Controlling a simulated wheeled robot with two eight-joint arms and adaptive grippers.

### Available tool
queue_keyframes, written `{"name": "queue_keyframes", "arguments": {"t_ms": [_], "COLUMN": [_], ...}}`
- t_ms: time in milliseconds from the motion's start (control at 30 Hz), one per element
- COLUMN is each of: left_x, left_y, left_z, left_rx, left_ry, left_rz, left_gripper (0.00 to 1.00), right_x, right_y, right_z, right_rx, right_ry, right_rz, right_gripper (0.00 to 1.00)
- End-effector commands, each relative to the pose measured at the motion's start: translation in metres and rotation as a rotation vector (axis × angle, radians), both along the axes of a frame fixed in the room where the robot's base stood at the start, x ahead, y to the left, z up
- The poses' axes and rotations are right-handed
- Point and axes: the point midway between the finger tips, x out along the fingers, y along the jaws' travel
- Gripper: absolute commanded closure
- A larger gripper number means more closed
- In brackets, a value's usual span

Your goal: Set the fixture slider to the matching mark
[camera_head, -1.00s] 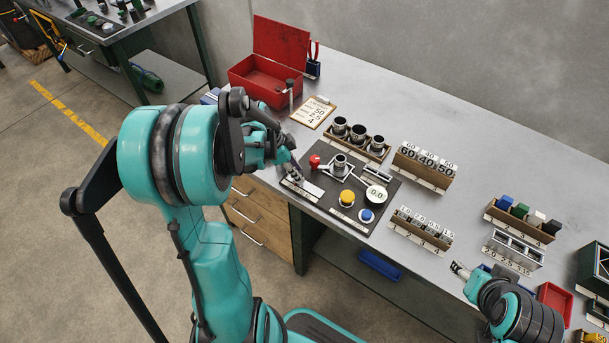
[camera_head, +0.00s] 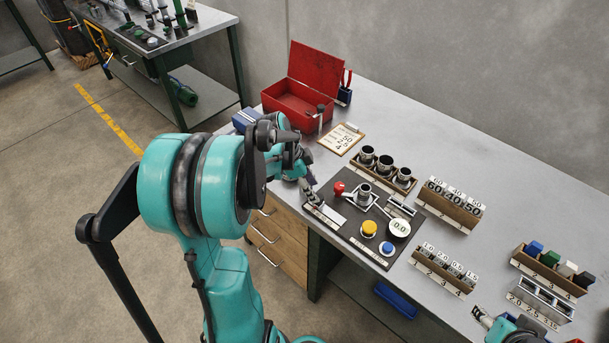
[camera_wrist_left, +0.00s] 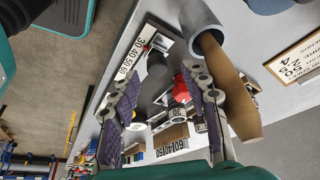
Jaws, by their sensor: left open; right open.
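The fixture is a dark panel (camera_head: 350,233) on the workbench, with a white slider scale (camera_head: 323,214) along its front-left edge. In the left wrist view the scale (camera_wrist_left: 129,61) reads 30, 40, 50, 60. A dark rounded knob (camera_wrist_left: 157,66) shows beside the scale; I cannot tell its exact mark. My left gripper (camera_head: 309,190) is open above the scale end of the panel. Its two fingers (camera_wrist_left: 163,80) stand apart, with the knob and red lever ball (camera_wrist_left: 181,89) seen between them. My right gripper (camera_head: 481,314) is open at the lower right, away from the fixture.
The panel also holds a red-topped lever (camera_head: 339,188), a yellow button (camera_head: 369,228), a blue button (camera_head: 387,248) and a dial (camera_head: 399,228). A clipboard (camera_head: 342,138) and an open red box (camera_head: 290,105) lie behind. A wooden-handled mallet (camera_wrist_left: 230,90) is close to the right finger.

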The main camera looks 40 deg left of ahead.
Motion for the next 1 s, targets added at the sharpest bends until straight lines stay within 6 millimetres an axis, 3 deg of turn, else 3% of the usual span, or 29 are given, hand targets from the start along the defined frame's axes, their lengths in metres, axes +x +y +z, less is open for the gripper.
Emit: {"name": "queue_keyframes", "arguments": {"t_ms": [200,400,1000], "left_x": [-0.012,-0.019,-0.021], "left_y": [0.015,0.024,0.027], "left_z": [0.046,0.073,0.081], "left_rx": [0.001,0.0,0.0], "left_ry": [-0.001,0.0,0.0], "left_rz": [0.003,0.001,0.001], "left_gripper": [0.54,0.54,0.54], "right_x": [0.0,0.0,0.0], "right_y": [0.0,0.0,0.0], "right_z": [0.0,0.0,0.0], "right_rx": [0.0,0.0,0.0], "right_ry": [0.0,0.0,0.0], "right_rz": [0.0,0.0,0.0], "right_gripper": [0.46,0.46,0.46]}}
